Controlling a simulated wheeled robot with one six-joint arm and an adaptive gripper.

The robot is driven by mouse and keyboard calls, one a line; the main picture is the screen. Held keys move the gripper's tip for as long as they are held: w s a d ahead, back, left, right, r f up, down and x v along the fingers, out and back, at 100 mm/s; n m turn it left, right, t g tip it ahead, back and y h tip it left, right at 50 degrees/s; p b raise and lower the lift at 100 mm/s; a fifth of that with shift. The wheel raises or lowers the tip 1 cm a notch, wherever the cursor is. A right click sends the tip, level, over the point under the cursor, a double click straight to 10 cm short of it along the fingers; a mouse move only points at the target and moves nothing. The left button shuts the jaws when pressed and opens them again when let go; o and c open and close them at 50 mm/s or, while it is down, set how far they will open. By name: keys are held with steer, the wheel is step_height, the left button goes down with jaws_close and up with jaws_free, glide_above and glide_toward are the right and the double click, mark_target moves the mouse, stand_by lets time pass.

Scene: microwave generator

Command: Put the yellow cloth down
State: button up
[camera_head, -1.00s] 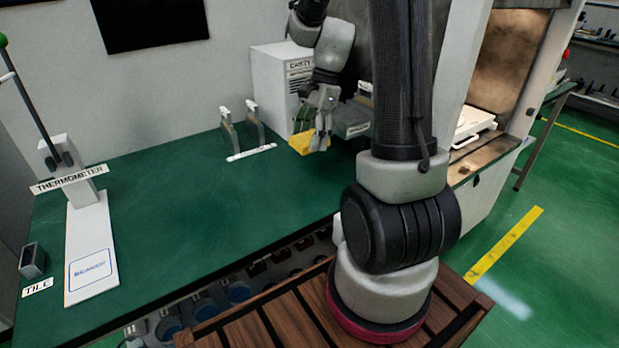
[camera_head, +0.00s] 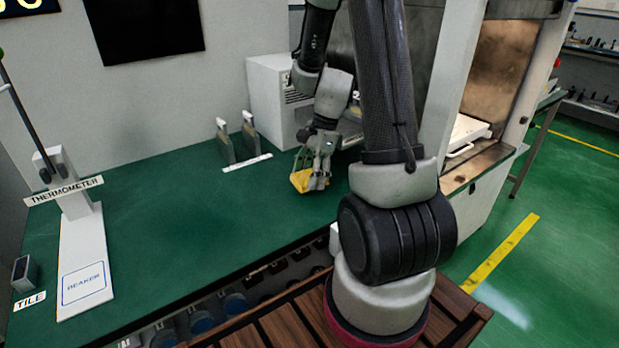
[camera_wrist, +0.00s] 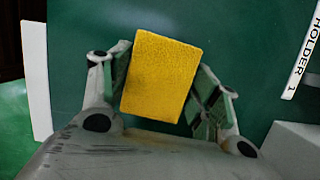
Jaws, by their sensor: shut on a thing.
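The yellow cloth (camera_head: 302,181) is a small flat block-like piece over the green bench top. My gripper (camera_head: 314,182) is shut on it, low at the back right part of the bench. In the wrist view the yellow cloth (camera_wrist: 160,77) sits between the two fingers of my gripper (camera_wrist: 163,92), slightly tilted. I cannot tell whether its underside touches the bench.
The green bench (camera_head: 190,225) is clear in the middle. A holder with two upright plates (camera_head: 240,144) stands behind and left of my gripper. A white box (camera_head: 275,100) stands at the wall. A thermometer stand (camera_head: 75,205) is at the left.

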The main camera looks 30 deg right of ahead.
steer(key=shift+f, duration=0.5)
steer(key=shift+f, duration=0.4)
steer(key=shift+s+f, duration=0.1)
steer(key=shift+f, duration=0.05)
steer(key=o, duration=1.3)
steer(key=shift+f, duration=0.1)
steer(key=shift+c, duration=0.2)
